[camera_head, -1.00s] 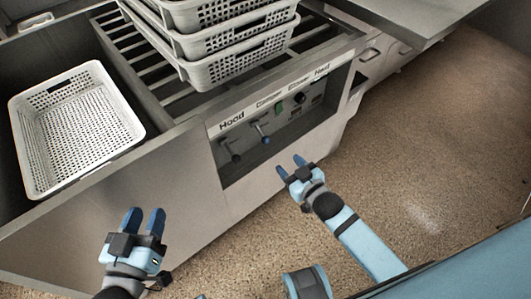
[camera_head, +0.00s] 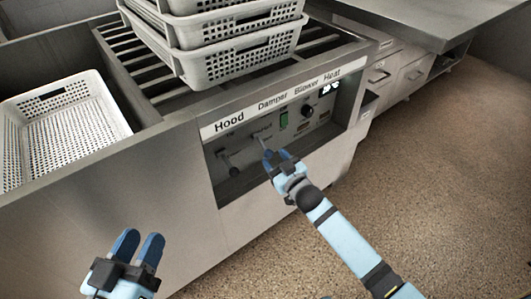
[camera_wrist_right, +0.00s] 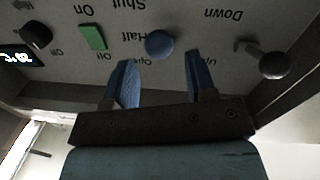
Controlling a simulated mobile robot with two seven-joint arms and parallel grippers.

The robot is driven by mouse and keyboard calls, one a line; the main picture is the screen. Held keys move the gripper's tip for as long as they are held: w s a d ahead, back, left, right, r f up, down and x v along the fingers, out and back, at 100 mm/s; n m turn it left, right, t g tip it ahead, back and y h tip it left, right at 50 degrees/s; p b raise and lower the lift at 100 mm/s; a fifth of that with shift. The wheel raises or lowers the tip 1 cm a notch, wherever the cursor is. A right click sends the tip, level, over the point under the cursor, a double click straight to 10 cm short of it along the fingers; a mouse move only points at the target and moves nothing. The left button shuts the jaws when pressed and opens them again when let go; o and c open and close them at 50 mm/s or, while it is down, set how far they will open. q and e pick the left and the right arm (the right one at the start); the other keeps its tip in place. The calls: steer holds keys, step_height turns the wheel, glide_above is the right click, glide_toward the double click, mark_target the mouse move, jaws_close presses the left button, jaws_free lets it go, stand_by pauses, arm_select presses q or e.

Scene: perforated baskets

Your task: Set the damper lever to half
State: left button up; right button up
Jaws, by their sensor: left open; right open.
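The damper lever (camera_head: 262,143) is on the recessed control panel under the Damper label; its blue knob (camera_wrist_right: 160,43) shows in the right wrist view. There the knob appears beside the word Half, but it stands out from the panel, so I cannot tell its exact setting. My right gripper (camera_head: 274,155) is open at the lever and partly hides the knob in the head view. In the wrist view its fingertips (camera_wrist_right: 158,62) are spread either side of the knob, just short of it. My left gripper (camera_head: 138,243) is open and empty, low at the left.
A green switch (camera_head: 284,119), a black knob (camera_head: 307,111) and a lit display (camera_head: 329,88) are on the other side. Stacked white baskets (camera_head: 240,65) stand above; another basket (camera_head: 60,125) is at left.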

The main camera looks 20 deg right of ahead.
mark_target(270, 154)
arm_select(q)
steer(key=shift+d+f+g+b, duration=0.1)
steer(key=shift+f+g+b, duration=0.55)
steer(key=shift+f, duration=0.8)
arm_select(e)
steer(key=shift+x, duration=2.8)
